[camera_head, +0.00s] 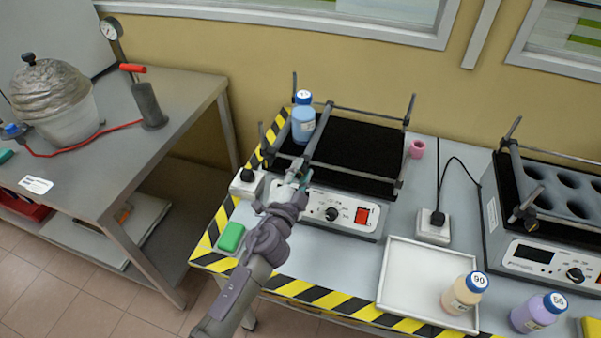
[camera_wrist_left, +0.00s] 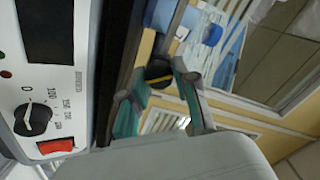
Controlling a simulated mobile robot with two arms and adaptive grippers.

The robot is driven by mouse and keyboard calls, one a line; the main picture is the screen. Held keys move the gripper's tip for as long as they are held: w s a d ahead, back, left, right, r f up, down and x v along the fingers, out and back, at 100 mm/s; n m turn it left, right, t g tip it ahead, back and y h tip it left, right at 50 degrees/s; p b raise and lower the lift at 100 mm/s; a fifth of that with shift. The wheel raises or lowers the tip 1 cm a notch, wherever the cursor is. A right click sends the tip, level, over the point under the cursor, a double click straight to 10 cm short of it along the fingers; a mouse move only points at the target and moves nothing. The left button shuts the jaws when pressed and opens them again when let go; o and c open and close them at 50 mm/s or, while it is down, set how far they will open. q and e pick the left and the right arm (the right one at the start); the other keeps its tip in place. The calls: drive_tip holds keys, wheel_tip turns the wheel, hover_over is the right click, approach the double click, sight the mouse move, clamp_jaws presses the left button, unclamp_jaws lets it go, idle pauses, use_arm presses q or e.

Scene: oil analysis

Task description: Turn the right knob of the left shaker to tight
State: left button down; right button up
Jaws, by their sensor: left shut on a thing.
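The left shaker (camera_head: 352,150) stands on the bench with a black platform and a white front panel. A blue bottle (camera_head: 303,122) stands upright at its left, beside a grey clamp bar (camera_head: 318,137) that runs front to back. My left gripper (camera_head: 298,177) is at the front end of this bar. In the left wrist view its teal fingers (camera_wrist_left: 160,82) are shut on a dark round knob (camera_wrist_left: 158,70) with a yellowish band. The knob is hidden by the gripper in the head view. My right gripper is not in view.
The shaker's dial (camera_head: 332,214) and red switch (camera_head: 361,215) are just right of my gripper. A white tray (camera_head: 405,285) with a capped bottle (camera_head: 464,292) is at the front right. A second shaker (camera_head: 530,255) stands further right; a green block (camera_head: 231,237) lies at left.

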use_arm(q)
drive_tip(key=m, duration=0.3)
drive_tip(key=shift+f+m, duration=0.1)
drive_tip(key=shift+m, duration=2.1)
drive_tip(key=shift+f, duration=0.1)
drive_tip(key=c, duration=0.9)
unclamp_jaws()
drive_tip(key=v, duration=1.2)
drive_tip(key=shift+s, duration=0.1)
